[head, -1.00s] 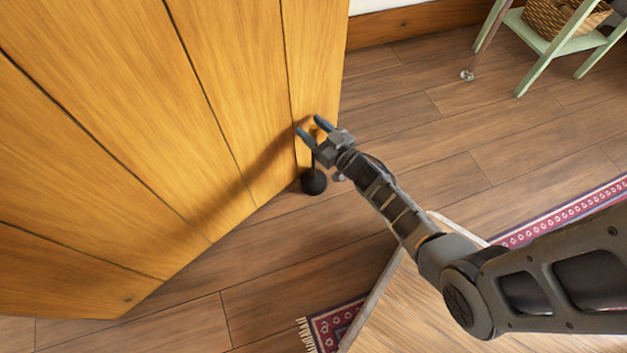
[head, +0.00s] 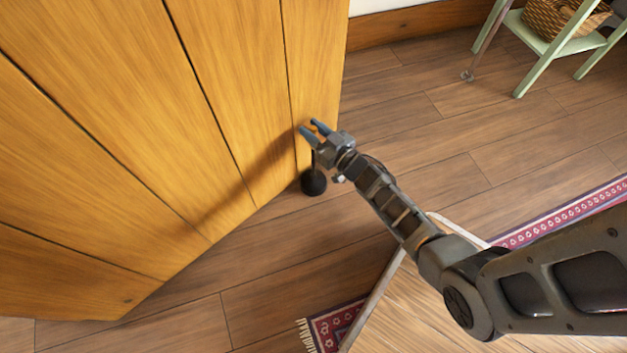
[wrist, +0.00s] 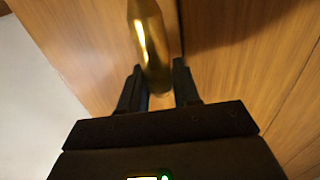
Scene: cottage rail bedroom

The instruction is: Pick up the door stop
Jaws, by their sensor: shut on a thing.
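The door stop (head: 313,183) has a round black base on the wooden floor, close to the lower edge of the wooden door, with a thin dark upright part above it. In the wrist view a shiny brass part (wrist: 150,40), seemingly the top of the door stop, lies between the fingers. My gripper (head: 310,129) is at the upper part of the door stop, beside the door. It is shut on the door stop, one finger on each side of the brass. The gripper hides part of the stem in the head view.
The wooden door (head: 200,100) stands right beside the gripper. A green shelf stand (head: 545,45) with a wicker basket (head: 565,17) is at the upper right. A red patterned rug (head: 570,215) lies at the right. Bare plank floor is free between them.

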